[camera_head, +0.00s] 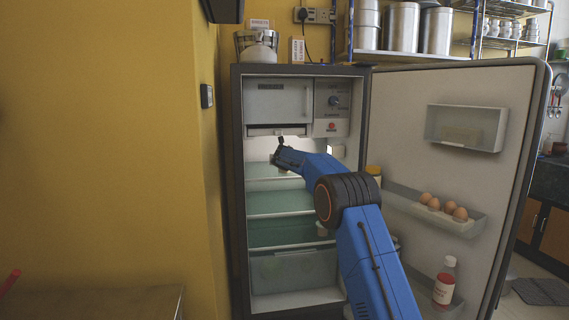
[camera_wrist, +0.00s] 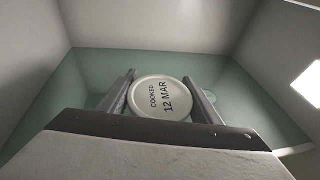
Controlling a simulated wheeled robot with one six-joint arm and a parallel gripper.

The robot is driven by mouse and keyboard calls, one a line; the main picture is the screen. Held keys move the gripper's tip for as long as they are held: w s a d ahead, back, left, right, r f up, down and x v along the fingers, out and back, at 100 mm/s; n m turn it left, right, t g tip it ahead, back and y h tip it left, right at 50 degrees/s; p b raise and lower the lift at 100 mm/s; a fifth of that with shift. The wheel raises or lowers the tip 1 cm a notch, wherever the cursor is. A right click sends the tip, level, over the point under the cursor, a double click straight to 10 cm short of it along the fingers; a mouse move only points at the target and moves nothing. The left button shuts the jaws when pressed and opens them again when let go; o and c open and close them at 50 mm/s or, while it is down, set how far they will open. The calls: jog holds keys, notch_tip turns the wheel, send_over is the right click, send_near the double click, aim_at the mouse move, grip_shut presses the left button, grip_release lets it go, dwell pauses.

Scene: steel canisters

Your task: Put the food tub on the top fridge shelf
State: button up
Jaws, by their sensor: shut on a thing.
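The food tub shows in the wrist view as a round pale lid (camera_wrist: 160,97) marked "COOKED 12 MAR". My gripper (camera_wrist: 159,76) is shut on it, one finger on each side. In the head view my gripper (camera_head: 281,143) is inside the open fridge, below the freezer box and above the top shelf (camera_head: 262,170). The tub cannot be made out in the head view. In the wrist view the greenish glass shelf (camera_wrist: 85,72) spreads around the tub. I cannot tell whether the tub's base touches it.
The fridge door (camera_head: 400,92) stands open to the right, with eggs (camera_head: 434,203) and a red-and-white bottle (camera_head: 445,283) in its racks. The freezer box (camera_head: 278,103) is just above my gripper. A yellow wall (camera_head: 110,140) stands to the left. The shelf around the tub looks mostly clear.

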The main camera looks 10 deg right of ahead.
jog(key=shift+f, duration=0.15)
jog(key=o, duration=1.3)
jog(key=shift+s, duration=0.1)
jog(key=v, duration=1.1)
jog(key=shift+s+a+r, duration=0.1)
jog(key=shift+s+r, duration=0.15)
jog(key=shift+s, duration=0.1)
